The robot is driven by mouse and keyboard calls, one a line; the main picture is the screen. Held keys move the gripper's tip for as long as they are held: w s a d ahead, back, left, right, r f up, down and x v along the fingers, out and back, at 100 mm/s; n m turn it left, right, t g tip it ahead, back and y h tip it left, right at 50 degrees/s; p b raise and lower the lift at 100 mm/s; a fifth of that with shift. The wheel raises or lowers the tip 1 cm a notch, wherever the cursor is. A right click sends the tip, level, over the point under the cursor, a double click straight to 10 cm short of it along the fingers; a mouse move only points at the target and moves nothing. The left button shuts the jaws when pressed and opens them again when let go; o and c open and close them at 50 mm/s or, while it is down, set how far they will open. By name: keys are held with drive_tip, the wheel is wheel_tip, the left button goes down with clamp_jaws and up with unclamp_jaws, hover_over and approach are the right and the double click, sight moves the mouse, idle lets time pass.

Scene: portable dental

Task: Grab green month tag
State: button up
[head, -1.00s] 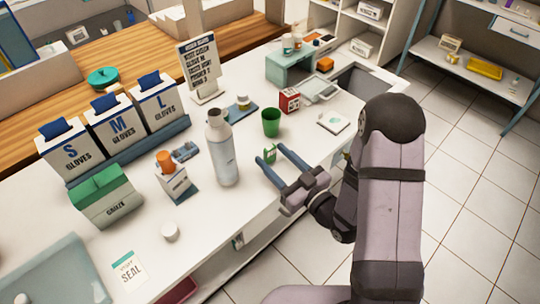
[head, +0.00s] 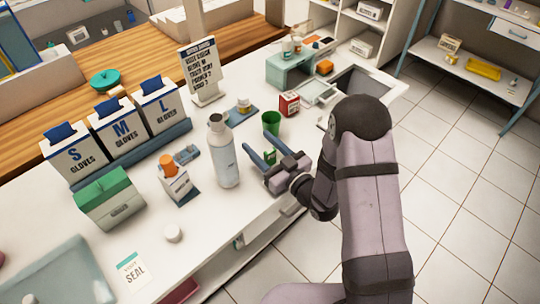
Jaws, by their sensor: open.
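The green tag (head: 270,156) is small and stands on the white counter, near its front edge and in front of the green cup. My gripper (head: 257,141) is open, with its two blue fingers pointing away over the counter. The tag shows between the fingers, close to the right one and partly hidden by it. I cannot tell whether a finger touches it. The month lettering is too small to read.
A tall white-grey bottle (head: 222,152) stands just left of the fingers. A green cup (head: 271,122) is close beyond the right fingertip. A red box (head: 289,104) stands behind it. The blue tray with a small jar (head: 243,104) lies farther back.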

drive_tip(key=c, duration=1.1)
drive_tip(key=shift+r, duration=0.2)
drive_tip(key=shift+r, duration=4.75)
